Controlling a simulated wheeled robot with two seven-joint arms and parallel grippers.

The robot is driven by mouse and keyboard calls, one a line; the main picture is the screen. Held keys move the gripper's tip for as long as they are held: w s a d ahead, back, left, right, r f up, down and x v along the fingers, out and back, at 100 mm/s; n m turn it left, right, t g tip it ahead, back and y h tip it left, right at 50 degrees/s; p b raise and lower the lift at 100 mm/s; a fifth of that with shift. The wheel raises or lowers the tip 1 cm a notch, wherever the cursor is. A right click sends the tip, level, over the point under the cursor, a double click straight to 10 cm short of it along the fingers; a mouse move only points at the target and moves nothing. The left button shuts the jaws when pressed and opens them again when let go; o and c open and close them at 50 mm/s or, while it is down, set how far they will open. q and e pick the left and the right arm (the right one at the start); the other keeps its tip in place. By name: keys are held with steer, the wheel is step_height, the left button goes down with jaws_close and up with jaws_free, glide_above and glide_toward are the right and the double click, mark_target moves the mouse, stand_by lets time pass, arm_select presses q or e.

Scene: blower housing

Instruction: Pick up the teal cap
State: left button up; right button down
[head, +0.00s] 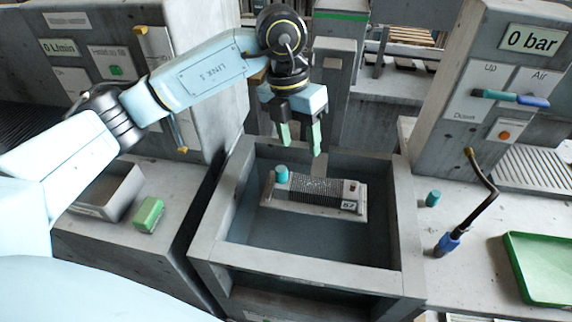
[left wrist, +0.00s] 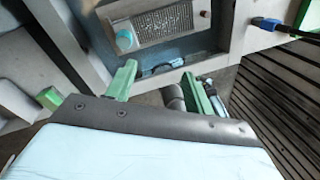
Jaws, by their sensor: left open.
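A teal cap (head: 281,174) stands on the left end of a grey ribbed housing (head: 335,204) marked 57, inside a grey open-topped basin. In the left wrist view the cap (left wrist: 125,40) shows as a round teal top on the housing (left wrist: 165,22). A second small teal cylinder (head: 433,198) stands on the right counter. My left gripper (head: 300,145) is open and empty, with green fingers pointing down. It hangs above the back of the basin, apart from the cap; its fingers also show in the left wrist view (left wrist: 158,72). My right gripper is not in view.
The basin walls (head: 300,267) surround the housing. A bent nozzle with a blue handle (head: 447,243) and a green tray (head: 542,268) are at the right. A green block (head: 148,214) and a grey bin (head: 108,191) are at the left. Control panels (head: 499,96) stand on both sides.

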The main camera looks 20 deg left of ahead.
arm_select(q)
steer(key=w+a+r+y, duration=0.1)
steer(key=a+y, duration=0.1)
steer(key=a, duration=0.2)
glide_above(281, 169)
steer(key=shift+n, duration=0.4)
step_height(281, 169, down, 7)
steer(key=shift+w+a+r, duration=0.1)
steer(key=shift+r, duration=0.05)
steer(key=shift+f+p, duration=0.6)
steer(key=shift+f, duration=2.55)
steer(key=c, duration=1.1)
step_height(281, 169, up, 10)
steer(key=shift+b, duration=0.35)
